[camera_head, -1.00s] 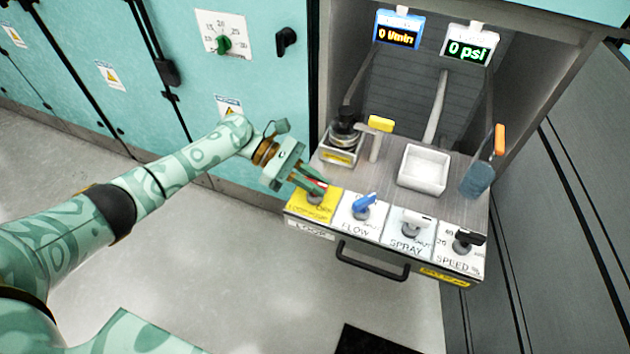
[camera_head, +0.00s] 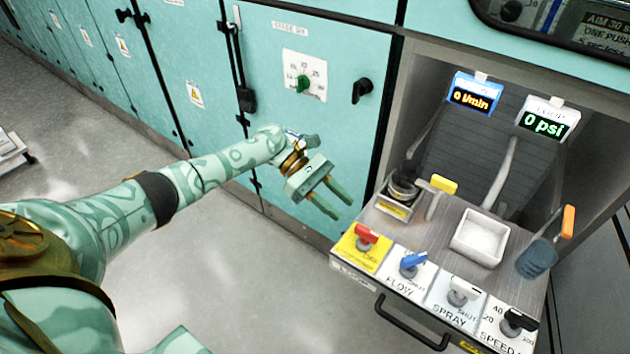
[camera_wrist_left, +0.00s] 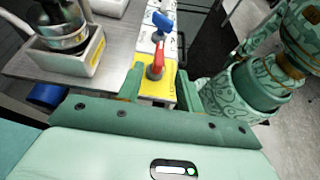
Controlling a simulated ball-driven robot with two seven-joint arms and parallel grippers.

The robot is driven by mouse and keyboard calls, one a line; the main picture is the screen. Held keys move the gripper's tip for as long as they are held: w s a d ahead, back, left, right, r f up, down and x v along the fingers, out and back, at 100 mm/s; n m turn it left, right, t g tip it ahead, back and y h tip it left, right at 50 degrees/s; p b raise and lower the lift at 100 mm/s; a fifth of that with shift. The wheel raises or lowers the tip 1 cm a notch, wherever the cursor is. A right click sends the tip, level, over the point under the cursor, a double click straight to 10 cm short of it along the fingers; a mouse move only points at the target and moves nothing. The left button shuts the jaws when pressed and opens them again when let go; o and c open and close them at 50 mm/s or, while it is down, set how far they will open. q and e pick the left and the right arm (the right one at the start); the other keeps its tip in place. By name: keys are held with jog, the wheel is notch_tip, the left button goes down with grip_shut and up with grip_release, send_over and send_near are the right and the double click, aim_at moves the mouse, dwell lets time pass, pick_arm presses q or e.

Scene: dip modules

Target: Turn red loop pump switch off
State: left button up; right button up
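The red loop pump switch (camera_head: 366,236) is a red knob on a yellow plate (camera_head: 352,255) at the left end of the panel's front row. It also shows in the left wrist view (camera_wrist_left: 156,66), on its yellow plate. My left gripper (camera_head: 342,206) is open and empty, up and left of the red switch and apart from it. In the left wrist view its two fingers (camera_wrist_left: 157,82) stand apart, with the red knob seen between and beyond them. The lettering on the yellow plate is too small to read. My right gripper is not in view.
Blue FLOW (camera_head: 413,263), white SPRAY (camera_head: 462,290) and black SPEED (camera_head: 517,321) switches continue the row. Behind them are a yellow-handled lever (camera_head: 443,184), a white tray (camera_head: 480,238) and a blue brush-like tool (camera_head: 537,260). Displays read 0 l/min (camera_head: 474,94) and 0 psi (camera_head: 546,120). A black handle (camera_head: 408,326) juts from the front.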

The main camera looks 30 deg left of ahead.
pick_arm(q)
jog(key=v, duration=0.7)
jog(key=shift+a, duration=0.25)
